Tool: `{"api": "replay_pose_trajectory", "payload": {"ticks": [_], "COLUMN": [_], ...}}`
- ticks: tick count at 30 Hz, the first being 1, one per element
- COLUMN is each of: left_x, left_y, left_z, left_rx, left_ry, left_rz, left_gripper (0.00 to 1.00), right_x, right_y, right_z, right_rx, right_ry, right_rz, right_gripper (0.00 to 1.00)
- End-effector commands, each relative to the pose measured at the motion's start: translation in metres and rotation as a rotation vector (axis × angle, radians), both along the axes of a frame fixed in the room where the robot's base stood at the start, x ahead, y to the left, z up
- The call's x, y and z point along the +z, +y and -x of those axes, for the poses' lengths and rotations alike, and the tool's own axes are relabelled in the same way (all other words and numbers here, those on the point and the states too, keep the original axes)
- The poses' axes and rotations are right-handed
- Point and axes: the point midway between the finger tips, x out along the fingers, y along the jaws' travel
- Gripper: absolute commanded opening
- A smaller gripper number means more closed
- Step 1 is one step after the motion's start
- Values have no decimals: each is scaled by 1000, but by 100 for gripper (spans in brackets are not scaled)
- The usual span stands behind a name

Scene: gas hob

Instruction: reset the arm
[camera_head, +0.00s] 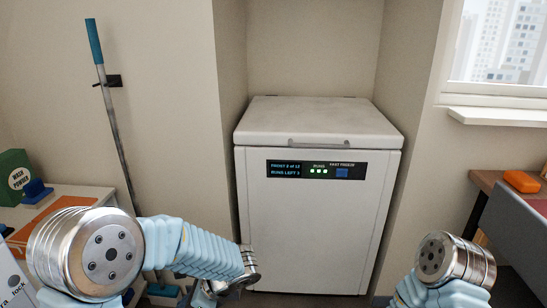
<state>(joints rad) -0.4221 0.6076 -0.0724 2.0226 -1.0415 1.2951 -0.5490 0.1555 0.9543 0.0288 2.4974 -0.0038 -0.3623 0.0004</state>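My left arm (195,252) comes in at the lower left, with a large metal joint and a pale blue ribbed sleeve. It reaches right to a smaller metal joint in front of the freezer's lower left. My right arm (455,265) shows at the lower right, bent, with a metal joint and blue sleeve. Neither gripper's fingers can be seen, so what they hold is hidden. The white chest freezer (310,225) stands in a wall recess with its lid (318,118) shut.
A blue-handled pole (112,120) hangs on the left wall. A green washing powder box (14,177) stands on a counter at the left. An orange object (521,181) lies on a wooden surface at the right, below a window sill (500,117).

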Motion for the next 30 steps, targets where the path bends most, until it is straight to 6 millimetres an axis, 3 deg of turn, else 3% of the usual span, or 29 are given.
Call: {"api": "replay_pose_trajectory", "payload": {"ticks": [11, 17, 20, 24, 27, 30], "left_x": [-69, -129, -162, -203, -222, -234], "left_y": [-16, -44, -68, -103, -113, -109], "left_z": [34, 76, 104, 136, 143, 144], "left_rx": [145, 379, 596, 1061, 1400, 1632], "left_ry": [51, 77, 69, -17, -143, -267], "left_rz": [225, 462, 614, 816, 885, 896], "left_gripper": [0, 0, 0, 0, 0, 0], "right_x": [0, 0, 0, 0, 0, 0], "right_y": [1, 1, 1, 1, 1, 1], "right_z": [0, 0, 0, 0, 0, 0], "right_rx": [2, 2, 2, 2, 2, 2], "right_ry": [-1, -1, -1, -1, -1, -1], "right_rz": [-1, -1, -1, -1, -1, -1], "right_gripper": [43, 43, 43, 43, 43, 43]}}
